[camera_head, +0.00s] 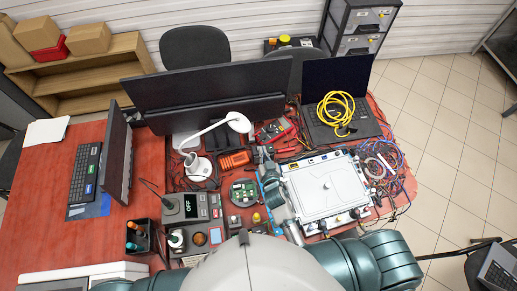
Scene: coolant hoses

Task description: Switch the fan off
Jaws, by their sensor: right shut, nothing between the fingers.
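I cannot clearly make out a fan or its switch. A white square-topped unit (328,187) lies at the right of the red table, with a small knob in its middle and fittings along its edges. A dark station (191,207) with a display reading OFF stands left of centre; I cannot tell whether it belongs to the fan. My right gripper (265,156) is shut and empty, pointing away from me along the left side of the white unit. I cannot tell whether it touches anything. Only part of my left arm shows at the bottom; its gripper is out of view.
A white desk lamp (198,166), a green circuit board (243,192) and an orange device (234,159) crowd the table's middle. Monitors (205,92) and a laptop (338,99) with a yellow cable coil (337,112) stand behind. Loose cables (384,160) lie at right. Bare table shows at left.

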